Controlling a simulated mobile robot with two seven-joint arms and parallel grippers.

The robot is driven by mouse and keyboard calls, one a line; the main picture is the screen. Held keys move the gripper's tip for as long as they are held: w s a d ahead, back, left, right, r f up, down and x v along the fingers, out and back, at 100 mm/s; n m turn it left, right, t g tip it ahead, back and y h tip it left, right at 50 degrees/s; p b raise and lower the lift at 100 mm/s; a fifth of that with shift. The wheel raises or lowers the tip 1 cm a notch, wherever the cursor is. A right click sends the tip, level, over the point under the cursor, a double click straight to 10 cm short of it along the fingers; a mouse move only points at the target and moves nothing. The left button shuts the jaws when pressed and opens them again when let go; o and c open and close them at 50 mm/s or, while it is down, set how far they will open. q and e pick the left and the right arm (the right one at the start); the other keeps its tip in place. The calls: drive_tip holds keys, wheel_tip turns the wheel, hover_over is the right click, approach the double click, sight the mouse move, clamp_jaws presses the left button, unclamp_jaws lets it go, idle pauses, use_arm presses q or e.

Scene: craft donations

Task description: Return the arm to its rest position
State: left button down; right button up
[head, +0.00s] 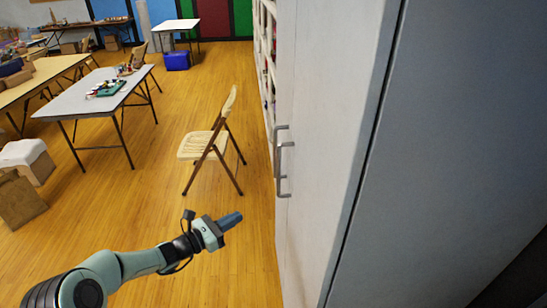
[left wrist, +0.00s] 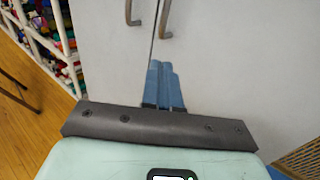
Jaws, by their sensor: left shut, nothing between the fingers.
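My left gripper (head: 230,220) reaches in from the lower left in the head view, held over the wooden floor to the left of the grey-white cabinet (head: 330,120). Its blue fingers are together with nothing between them. In the left wrist view the shut fingers (left wrist: 163,84) point toward the cabinet doors (left wrist: 205,70), below two metal handles (left wrist: 166,20). The fingers look apart from the handles. My right gripper is in neither view.
The cabinet fills the right side, with handles (head: 281,160) on its near face. A folding chair (head: 208,145) stands beyond the gripper. A grey table (head: 85,98) stands at the left. Shelves (left wrist: 45,30) adjoin the cabinet. Open floor (head: 120,215) lies around the arm.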

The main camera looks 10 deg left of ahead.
use_arm(q)
drive_tip(key=s+d+f+m+g+y, duration=0.1)
drive_tip(key=s+d+f+m+g, duration=0.3)
drive_tip(key=s+f, duration=0.5)
drive_tip(key=s+d+f+m+g+y, duration=0.1)
drive_tip(key=s+d+f+m+g, duration=0.35)
drive_tip(key=f, duration=0.95)
drive_tip(key=s+d+f+m+g+y, duration=0.1)
drive_tip(key=s+f+m, duration=0.3)
drive_tip(key=s, duration=0.4)
drive_tip(key=s+d+f+m+g+y+p, duration=0.1)
drive_tip(key=s+f+m+g+y, duration=0.1)
drive_tip(key=s+m, duration=0.4)
drive_tip(key=s+d+f+m+g+y+p, duration=0.1)
drive_tip(key=s+f+m+g+y, duration=0.1)
drive_tip(key=s+f+m, duration=0.4)
drive_tip(key=shift+s+d+f+g, duration=0.25)
drive_tip(key=shift+s+g, duration=0.6)
drive_tip(key=shift+s, duration=1.65)
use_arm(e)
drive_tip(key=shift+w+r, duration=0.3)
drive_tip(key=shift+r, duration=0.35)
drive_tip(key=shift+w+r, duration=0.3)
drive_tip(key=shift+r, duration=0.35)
